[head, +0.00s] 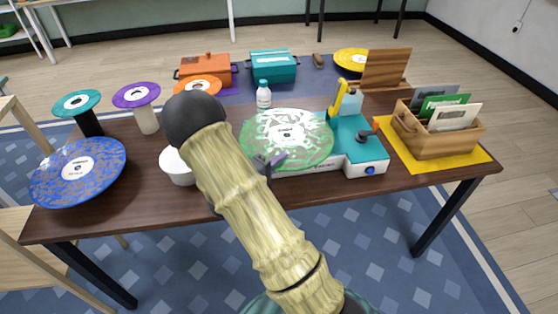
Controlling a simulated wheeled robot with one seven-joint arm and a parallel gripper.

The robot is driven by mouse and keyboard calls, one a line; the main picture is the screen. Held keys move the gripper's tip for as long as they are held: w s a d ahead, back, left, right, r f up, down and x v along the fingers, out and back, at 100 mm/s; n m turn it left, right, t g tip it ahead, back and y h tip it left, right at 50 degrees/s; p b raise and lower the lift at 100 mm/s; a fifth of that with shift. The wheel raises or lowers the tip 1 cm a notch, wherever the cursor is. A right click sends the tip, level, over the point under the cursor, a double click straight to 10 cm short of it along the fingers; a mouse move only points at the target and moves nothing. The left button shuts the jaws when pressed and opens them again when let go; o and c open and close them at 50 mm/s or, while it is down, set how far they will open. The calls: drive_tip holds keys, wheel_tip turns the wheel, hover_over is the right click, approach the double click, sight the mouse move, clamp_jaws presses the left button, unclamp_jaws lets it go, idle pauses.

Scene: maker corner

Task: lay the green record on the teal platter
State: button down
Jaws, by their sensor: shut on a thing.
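The translucent green record (303,150) with a white label lies roughly flat over the left part of the teal and white turntable (362,150). It hides the platter, and I cannot tell whether it touches it or hovers above. My gripper (270,163) is at the record's near left edge, shut on it; my arm partly hides the jaws. The turntable's yellow tonearm (340,97) stands up just behind the record's right edge, and a blue knob (370,170) shows on its front.
A white bowl (177,168) and a bottle (263,97) are close by. A blue record (95,160) is at left, with teal (77,102) and purple (136,94) discs on stands behind. A wooden crate (445,145) of sleeves is at right. Pots stand at the back.

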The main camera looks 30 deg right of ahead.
drive_tip(key=c, duration=1.9)
unclamp_jaws()
drive_tip(key=shift+a, duration=0.15)
drive_tip(key=shift+b+v, duration=0.8)
drive_tip(key=shift+v, duration=4.6)
drive_tip(key=shift+w, duration=0.1)
